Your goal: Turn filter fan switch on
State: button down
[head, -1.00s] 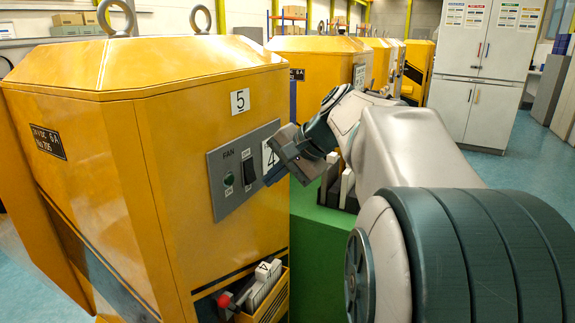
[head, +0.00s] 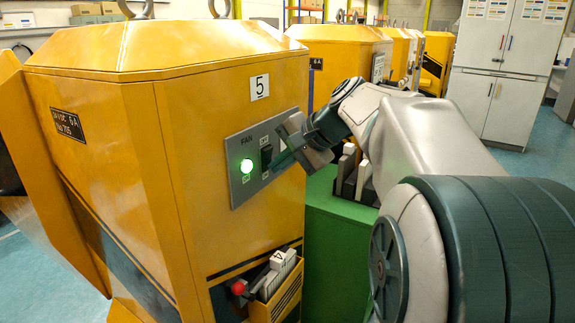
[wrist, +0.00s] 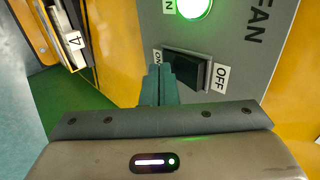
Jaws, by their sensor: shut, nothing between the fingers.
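The fan switch (head: 266,157) is a black rocker on the grey panel (head: 238,196) of the yellow machine marked 5. In the wrist view the rocker (wrist: 187,68) sits between an ON label (wrist: 157,57) and an OFF label (wrist: 220,77). A round indicator lamp (head: 246,166) beside it glows green, and its lit edge shows in the wrist view (wrist: 192,6). My gripper (head: 279,162) is at the panel, just right of the rocker. In the wrist view its fingertips (wrist: 160,74) are shut together, empty, at the ON end of the rocker. I cannot tell whether they touch it.
Below the panel is a yellow holder (head: 276,296) with white numbered pieces and a red knob (head: 238,288). A green block (head: 335,250) stands right of the machine, with more yellow machines (head: 345,55) behind. Blue-green floor (head: 545,165) is open at the right.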

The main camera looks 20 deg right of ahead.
jog(key=shift+a+r, duration=0.15)
jog(key=shift+r, duration=0.05)
jog(key=shift+r+p, duration=0.7)
jog(key=s+d+f+v, duration=0.1)
jog(key=v, duration=1.2)
jog(key=shift+s+f, duration=0.1)
